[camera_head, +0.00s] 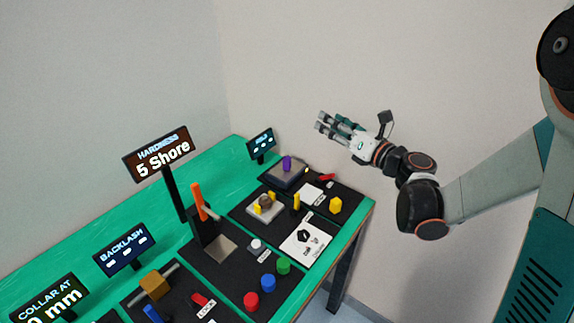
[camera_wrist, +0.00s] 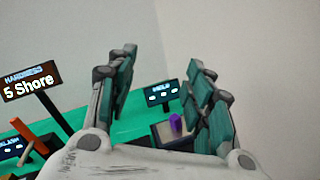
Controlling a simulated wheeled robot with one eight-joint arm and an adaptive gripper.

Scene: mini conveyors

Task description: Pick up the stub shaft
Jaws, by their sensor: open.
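My gripper (camera_head: 320,121) is open and empty, held in the air above and to the right of the table's far end. In the wrist view its two fingers stand wide apart (camera_wrist: 163,62). I cannot tell for sure which part is the stub shaft. A short upright purple cylinder (camera_head: 287,163) stands on a dark grey block (camera_head: 280,177) at the far end of the table. In the wrist view the purple cylinder (camera_wrist: 175,124) shows between the fingers, beyond them and well apart.
The green table (camera_head: 110,225) bears black mats with several small parts. A tall sign (camera_head: 158,152) reading "5 Shore" and an orange-handled stand (camera_head: 198,203) rise from it. A small sign (camera_head: 261,143) stands behind the purple cylinder. The air around my gripper is clear.

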